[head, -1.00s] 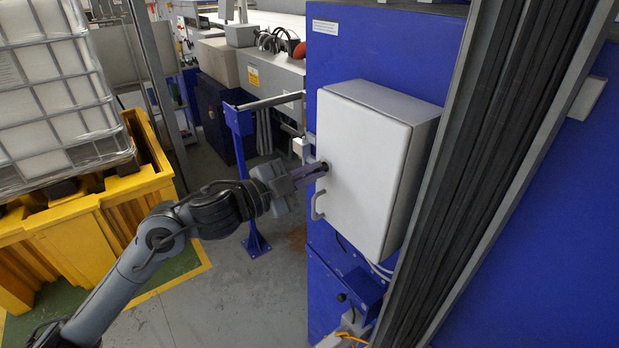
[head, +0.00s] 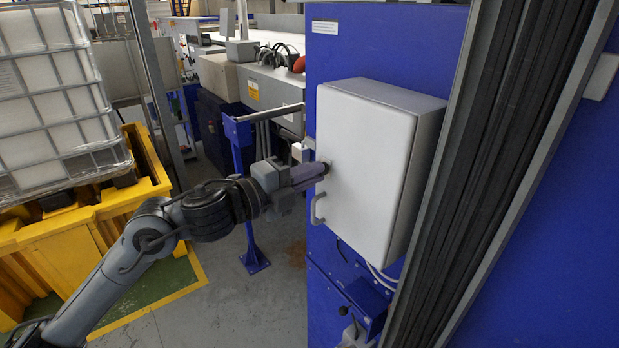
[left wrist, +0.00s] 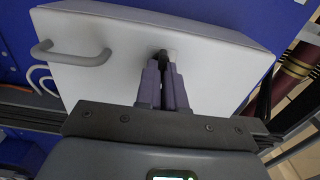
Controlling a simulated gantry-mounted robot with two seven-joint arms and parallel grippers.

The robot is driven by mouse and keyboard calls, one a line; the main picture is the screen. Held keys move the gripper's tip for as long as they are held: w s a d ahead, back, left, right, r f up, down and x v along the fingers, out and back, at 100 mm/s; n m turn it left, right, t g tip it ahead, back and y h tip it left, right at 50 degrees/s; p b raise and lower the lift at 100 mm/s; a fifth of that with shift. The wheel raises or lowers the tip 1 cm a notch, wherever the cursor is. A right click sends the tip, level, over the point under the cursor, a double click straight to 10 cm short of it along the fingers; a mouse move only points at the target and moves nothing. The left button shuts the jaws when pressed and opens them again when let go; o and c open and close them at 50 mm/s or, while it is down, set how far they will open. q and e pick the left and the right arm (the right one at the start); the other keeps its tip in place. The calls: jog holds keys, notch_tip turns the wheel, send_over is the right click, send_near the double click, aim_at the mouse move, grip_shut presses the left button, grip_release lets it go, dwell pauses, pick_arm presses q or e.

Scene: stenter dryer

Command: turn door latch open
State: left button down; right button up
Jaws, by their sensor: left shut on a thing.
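The white cabinet door (head: 365,165) is closed on the grey box mounted on the blue wall. The small dark door latch (head: 328,167) sits near the door's left edge, above a grey D-shaped handle (head: 318,209). My left gripper (head: 322,170) reaches in from the left and is shut on the latch. In the left wrist view, the purple-grey fingers (left wrist: 164,75) close around the dark latch (left wrist: 163,55), partly hiding it. The grey handle (left wrist: 70,53) is to the left there, apart from the fingers. My right gripper is not in view.
A blue post with a rail (head: 240,150) stands close behind my left gripper. A yellow pallet bin (head: 90,215) with a caged white tank (head: 55,95) is at the left. Cables (head: 378,275) hang below the cabinet. Grey floor (head: 230,300) is open below the arm.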

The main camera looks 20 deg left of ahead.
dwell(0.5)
pick_arm(q)
jog(key=c, duration=1.2)
grip_release()
jog(key=shift+c, duration=0.2)
jog(key=b+v, duration=0.3)
jog(key=v, duration=0.7)
jog(key=shift+s+a, duration=0.15)
jog(key=shift+s, duration=0.2)
